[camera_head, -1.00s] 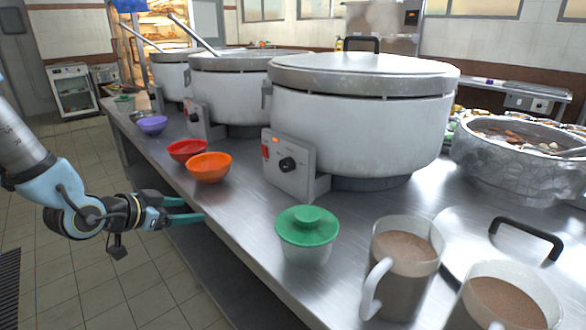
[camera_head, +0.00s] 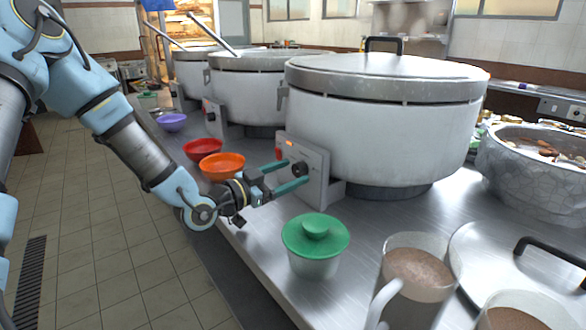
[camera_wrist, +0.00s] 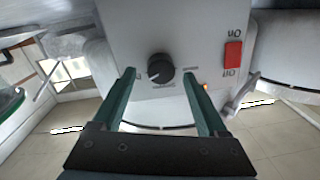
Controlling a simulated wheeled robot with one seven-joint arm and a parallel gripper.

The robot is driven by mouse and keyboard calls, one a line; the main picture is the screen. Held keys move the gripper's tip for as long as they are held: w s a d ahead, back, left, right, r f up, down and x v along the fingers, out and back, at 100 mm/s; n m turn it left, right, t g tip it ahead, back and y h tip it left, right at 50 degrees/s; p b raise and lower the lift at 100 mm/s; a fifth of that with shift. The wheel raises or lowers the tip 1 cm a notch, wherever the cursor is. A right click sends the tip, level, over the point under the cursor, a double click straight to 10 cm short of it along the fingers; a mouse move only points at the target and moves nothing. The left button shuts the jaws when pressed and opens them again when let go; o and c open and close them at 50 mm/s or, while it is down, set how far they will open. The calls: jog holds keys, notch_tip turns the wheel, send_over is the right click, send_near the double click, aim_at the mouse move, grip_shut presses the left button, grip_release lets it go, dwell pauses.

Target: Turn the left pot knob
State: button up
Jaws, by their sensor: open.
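The nearest large white pot (camera_head: 385,135) has a grey control box (camera_head: 315,165) on its front with a black round knob (camera_head: 299,169). In the wrist view the knob (camera_wrist: 160,67) shows between and slightly beyond the two green fingertips, with a gap on each side. My gripper (camera_head: 291,174) is open and empty, pointing at this box. A red switch (camera_wrist: 232,55) and a small orange light show beside the knob in the wrist view. Two more pots stand farther left, the middle pot (camera_head: 245,90) and the far pot (camera_head: 190,72). The middle pot also has a control box.
An orange bowl (camera_head: 222,165), a red bowl (camera_head: 203,149) and a purple bowl (camera_head: 172,122) line the counter's left edge. A green-lidded container (camera_head: 315,245) stands just in front of the box. Mugs (camera_head: 418,285) and a stew pot (camera_head: 540,165) are at right.

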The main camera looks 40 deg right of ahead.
jog(key=shift+d, duration=0.75)
grip_shut()
